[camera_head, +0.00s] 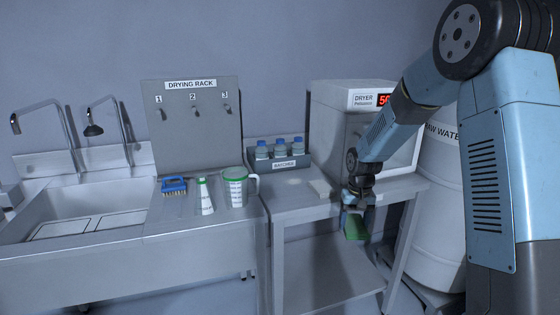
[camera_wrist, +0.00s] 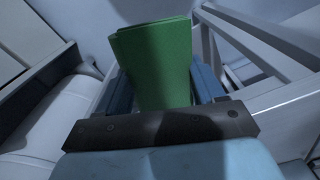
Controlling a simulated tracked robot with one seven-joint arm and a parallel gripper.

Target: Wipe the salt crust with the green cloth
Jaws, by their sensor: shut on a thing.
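The green cloth (camera_head: 355,227) hangs from my gripper (camera_head: 353,206), which is shut on it. The gripper is at the front edge of the steel table, right of its middle, and the cloth hangs in front of that edge. In the wrist view the folded green cloth (camera_wrist: 155,65) stands between the two fingers of my gripper (camera_wrist: 160,90). A faint pale patch (camera_head: 296,181), which may be the salt crust, lies on the table top in front of the bottle rack. I cannot make out its texture.
A dryer (camera_head: 345,118) stands at the back right of the table (camera_head: 290,203). A rack of blue-capped bottles (camera_head: 280,158) stands at the back left. A blue brush (camera_head: 173,187), a small bottle (camera_head: 204,197) and a green-rimmed jug (camera_head: 235,187) stand beside the sink (camera_head: 85,215). A white barrel (camera_head: 436,205) is at right.

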